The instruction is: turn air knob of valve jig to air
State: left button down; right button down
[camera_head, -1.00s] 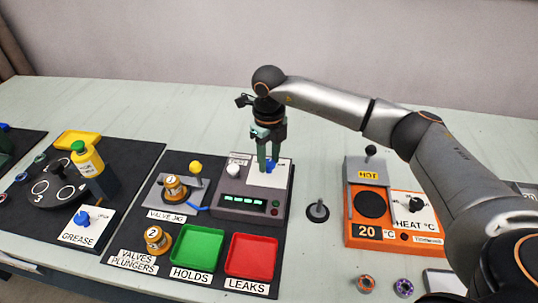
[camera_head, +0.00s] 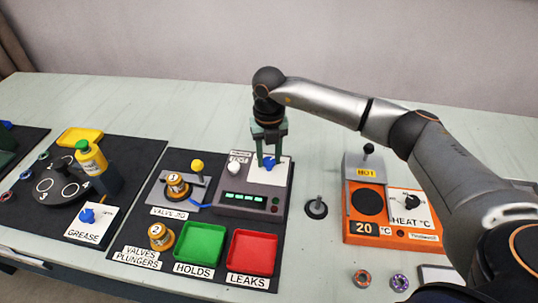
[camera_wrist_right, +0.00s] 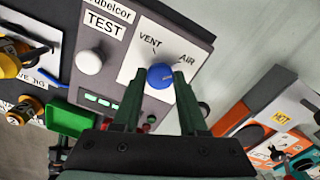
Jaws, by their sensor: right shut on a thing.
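The valve jig (camera_head: 181,187) stands on the black mat, with a grey tester box (camera_head: 226,203) beside it. The blue air knob (camera_head: 268,163) sits on the box's white plate (camera_head: 283,178). In the right wrist view the knob (camera_wrist_right: 160,76) lies between the words VENT and AIR; its exact pointing is hard to read. My right gripper (camera_head: 268,161) points down and is shut on the knob; its two green fingers (camera_wrist_right: 160,85) flank it in the wrist view. My left gripper is not in view.
A white TEST knob (camera_head: 236,167) is left of the blue knob. A yellow-knobbed lever (camera_head: 197,165) and a valve (camera_head: 176,186) are on the jig. Green (camera_head: 200,244) and red (camera_head: 251,253) trays lie in front; an orange heater (camera_head: 392,232) stands to the right.

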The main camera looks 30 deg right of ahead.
aim_at(269, 160)
dwell(0.3)
jog(key=shift+c, duration=2.2)
grip_release()
jog(key=shift+r, duration=0.15)
notch_tip(269, 160, up, 12)
jog(key=shift+r, duration=0.15)
